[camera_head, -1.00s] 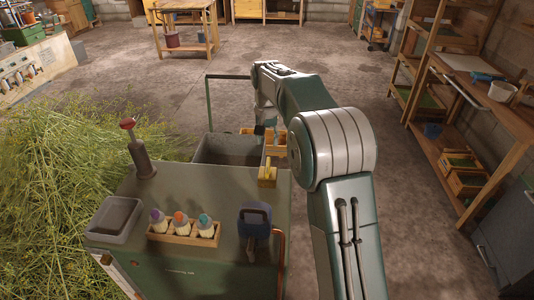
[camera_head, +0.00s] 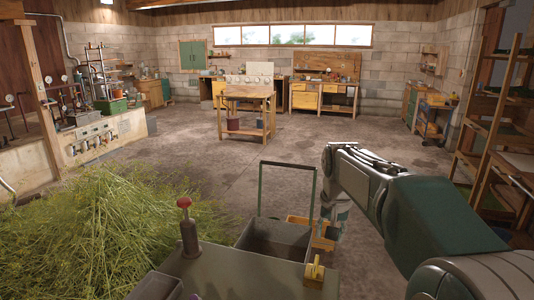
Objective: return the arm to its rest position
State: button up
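My arm comes in from the lower right and reaches forward. Its far end bends down beside the cart's grey bin (camera_head: 275,240), to the right of the bin and of the green handle frame (camera_head: 287,165). My gripper (camera_head: 328,228) hangs at that end, small and partly lost against a wooden crate (camera_head: 322,240) behind it. Its fingers are not clear, so I cannot tell whether they are open or shut. I see no object held in it.
The cart top (camera_head: 225,275) carries a red-knobbed lever (camera_head: 187,225) and a yellow piece (camera_head: 314,272). A heap of cut herbs (camera_head: 110,230) lies at left. A wooden table (camera_head: 247,110) stands ahead on open floor. Wooden shelves (camera_head: 495,130) stand at right.

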jog(key=s+f+n+t, duration=0.3)
jog(key=s+t, duration=0.1)
jog(key=s, duration=2.2)
jog(key=shift+s, duration=0.25)
